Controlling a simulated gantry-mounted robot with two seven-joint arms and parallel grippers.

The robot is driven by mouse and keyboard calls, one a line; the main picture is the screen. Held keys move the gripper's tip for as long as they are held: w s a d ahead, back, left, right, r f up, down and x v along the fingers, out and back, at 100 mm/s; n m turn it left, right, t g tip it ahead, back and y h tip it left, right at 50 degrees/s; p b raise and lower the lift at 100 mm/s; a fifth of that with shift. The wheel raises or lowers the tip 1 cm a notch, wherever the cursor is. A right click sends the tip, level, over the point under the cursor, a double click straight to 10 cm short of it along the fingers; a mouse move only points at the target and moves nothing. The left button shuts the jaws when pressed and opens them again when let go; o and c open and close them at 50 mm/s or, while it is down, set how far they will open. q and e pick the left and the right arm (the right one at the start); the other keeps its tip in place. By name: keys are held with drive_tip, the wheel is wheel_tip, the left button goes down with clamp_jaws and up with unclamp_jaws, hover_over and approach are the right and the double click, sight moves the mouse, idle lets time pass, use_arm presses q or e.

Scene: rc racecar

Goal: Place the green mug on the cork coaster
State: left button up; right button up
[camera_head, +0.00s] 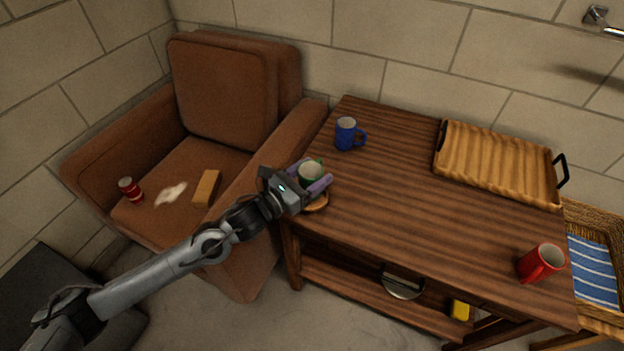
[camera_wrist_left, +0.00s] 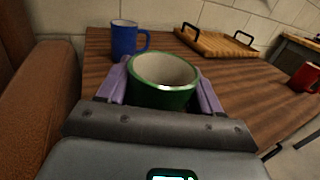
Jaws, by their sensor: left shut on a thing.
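The green mug (camera_head: 311,174) is at the left end of the wooden table in the head view. My left gripper (camera_head: 317,180) is shut on it, with a purple finger on either side. The left wrist view also shows the green mug (camera_wrist_left: 164,82) upright and open-topped between the fingers. The cork coaster (camera_head: 317,204) shows partly below the gripper, near the table's left front edge. Most of it is hidden by the mug and gripper. I cannot tell whether the mug touches it. My right gripper is not in view.
A blue mug (camera_head: 347,134) stands behind the green mug. A wooden tray (camera_head: 497,162) with black handles lies at the back right, and a red mug (camera_head: 540,263) stands at the front right. The table middle is clear. A brown armchair (camera_head: 222,92) adjoins the table's left side.

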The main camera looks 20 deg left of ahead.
use_arm(q)
drive_tip(key=shift+f, duration=0.7)
drive_tip(key=shift+f, duration=0.15)
drive_tip(key=o, duration=1.2)
drive_tip(key=shift+o, duration=0.2)
